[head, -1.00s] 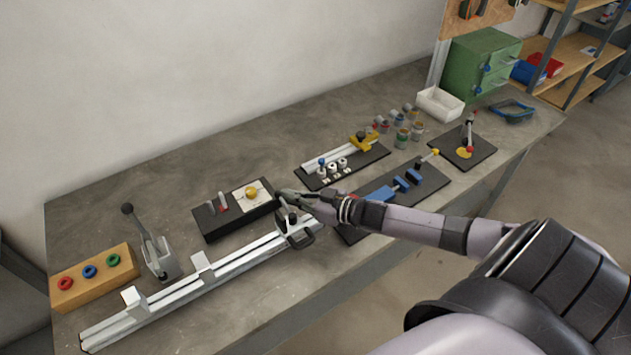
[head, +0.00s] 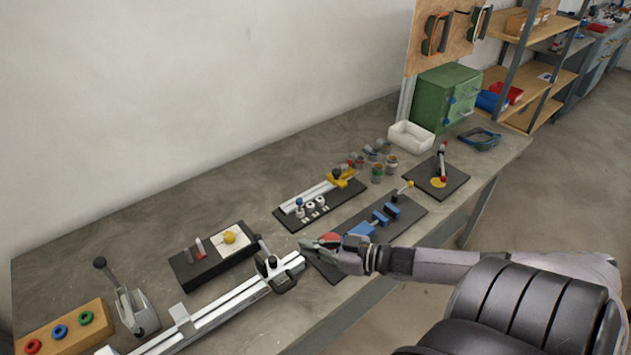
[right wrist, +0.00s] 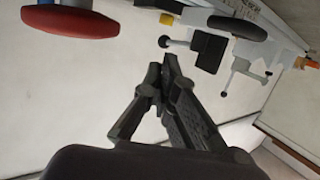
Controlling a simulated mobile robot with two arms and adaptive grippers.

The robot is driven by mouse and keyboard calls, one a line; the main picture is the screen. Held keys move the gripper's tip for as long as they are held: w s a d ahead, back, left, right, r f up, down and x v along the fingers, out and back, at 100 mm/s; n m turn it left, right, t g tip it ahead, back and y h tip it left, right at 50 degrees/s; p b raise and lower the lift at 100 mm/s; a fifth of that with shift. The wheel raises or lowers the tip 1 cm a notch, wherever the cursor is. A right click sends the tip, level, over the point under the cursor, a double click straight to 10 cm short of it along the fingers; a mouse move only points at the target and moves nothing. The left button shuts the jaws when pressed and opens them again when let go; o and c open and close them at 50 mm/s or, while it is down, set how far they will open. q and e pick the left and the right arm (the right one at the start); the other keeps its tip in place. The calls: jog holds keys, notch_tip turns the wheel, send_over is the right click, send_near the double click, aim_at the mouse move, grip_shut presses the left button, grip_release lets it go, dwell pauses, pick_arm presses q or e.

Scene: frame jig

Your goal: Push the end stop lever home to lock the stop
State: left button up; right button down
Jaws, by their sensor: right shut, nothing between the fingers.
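The end stop (head: 272,268) is a dark and grey block near the right end of the silver rail (head: 225,305) in the head view. A lever with a dark tip (head: 259,241) stands up from it, tilted. My right gripper (head: 303,243) is shut and empty, just right of the lever, with a visible gap between them. In the right wrist view my fingers (right wrist: 165,95) are together with nothing between them. Dark parts and a knobbed rod show above them there; I cannot tell surely which belong to the stop. My left gripper is not in view.
A black box with a yellow knob (head: 229,237) stands behind the rail. A blue clamp (head: 375,222) on a dark plate lies behind my right forearm. A grey lever stand (head: 135,305) and a wooden block with coloured rings (head: 60,332) stand at the left.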

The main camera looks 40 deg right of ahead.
jog(key=shift+s+d+r, duration=0.15)
jog(key=shift+s+d, duration=0.15)
jog(key=shift+s, duration=0.35)
